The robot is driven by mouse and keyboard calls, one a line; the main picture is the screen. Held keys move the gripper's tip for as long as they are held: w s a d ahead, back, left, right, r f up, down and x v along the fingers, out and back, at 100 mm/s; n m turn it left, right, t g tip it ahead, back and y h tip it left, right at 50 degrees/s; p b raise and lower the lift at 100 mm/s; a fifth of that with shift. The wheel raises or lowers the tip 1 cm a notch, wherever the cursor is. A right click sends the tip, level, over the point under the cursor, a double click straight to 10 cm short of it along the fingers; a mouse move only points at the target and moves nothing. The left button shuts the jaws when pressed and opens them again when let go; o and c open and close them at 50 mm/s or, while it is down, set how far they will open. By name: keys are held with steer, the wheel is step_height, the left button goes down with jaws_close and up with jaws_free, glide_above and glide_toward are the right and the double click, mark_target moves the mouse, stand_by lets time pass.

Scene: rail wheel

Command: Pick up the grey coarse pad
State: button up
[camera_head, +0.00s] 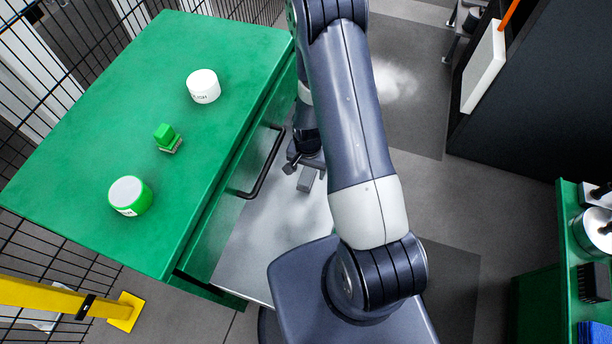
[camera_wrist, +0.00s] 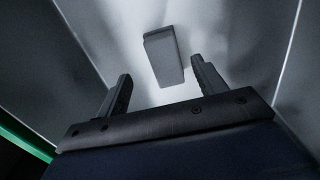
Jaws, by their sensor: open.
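The grey pad (camera_wrist: 163,57) is a small, plain grey block lying on the light metal floor of the open drawer (camera_head: 270,245). It also shows in the head view (camera_head: 306,181), just below my gripper (camera_head: 304,171). In the wrist view my gripper (camera_wrist: 161,70) is open, with one dark finger on each side of the picture's middle. The pad appears between and beyond the fingertips, closer to the right finger. I see no clear contact, and the gap in depth is hard to judge.
The green cabinet top (camera_head: 100,110) holds a white round container (camera_head: 203,86), a green block on a stamp-like base (camera_head: 167,138) and a green-and-white container (camera_head: 130,195). The drawer's dark handle (camera_head: 262,170) and walls stand close to my gripper. A green shelf (camera_head: 545,250) is at right.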

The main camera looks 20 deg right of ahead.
mark_target(306, 177)
steer(key=shift+w+a+f, duration=0.1)
steer(key=shift+a+f, duration=0.05)
steer(key=shift+f, duration=1.2)
steer(key=shift+a+f, duration=0.15)
steer(key=shift+f, duration=1.15)
steer(key=c, duration=1.2)
steer(key=shift+r, duration=0.1)
